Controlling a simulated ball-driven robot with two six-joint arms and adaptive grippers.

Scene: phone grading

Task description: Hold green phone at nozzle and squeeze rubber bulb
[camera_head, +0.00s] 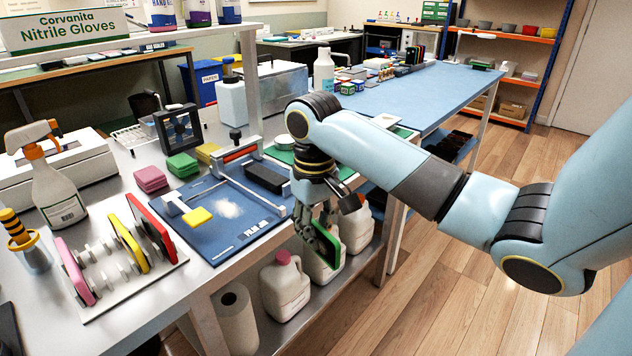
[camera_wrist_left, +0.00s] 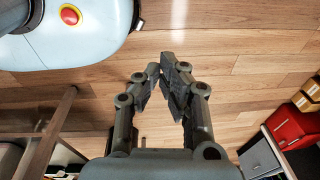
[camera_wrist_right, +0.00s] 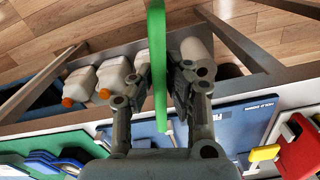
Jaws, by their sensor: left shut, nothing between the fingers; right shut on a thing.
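My right gripper (camera_head: 318,232) is shut on the green phone (camera_head: 328,247), beyond the front edge of the bench and above the jugs. In the right wrist view the phone (camera_wrist_right: 157,65) stands edge-on between the fingers. A blue mat (camera_head: 225,248) on the bench bears a white fixture with a yellow block (camera_head: 198,216), a white powdery patch and a black block-like item (camera_head: 264,178). I cannot tell which part is the nozzle or the rubber bulb. My left gripper (camera_wrist_left: 165,75) is outside the head view; its fingers are closed and empty above the floor.
A rack (camera_head: 125,275) holds pink, yellow and red phones at the left. A spray bottle (camera_head: 55,180) stands behind it. Pink (camera_head: 151,179) and green (camera_head: 182,165) stacks sit behind the mat. White jugs (camera_head: 285,287) stand on the lower shelf. The floor at the right is clear.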

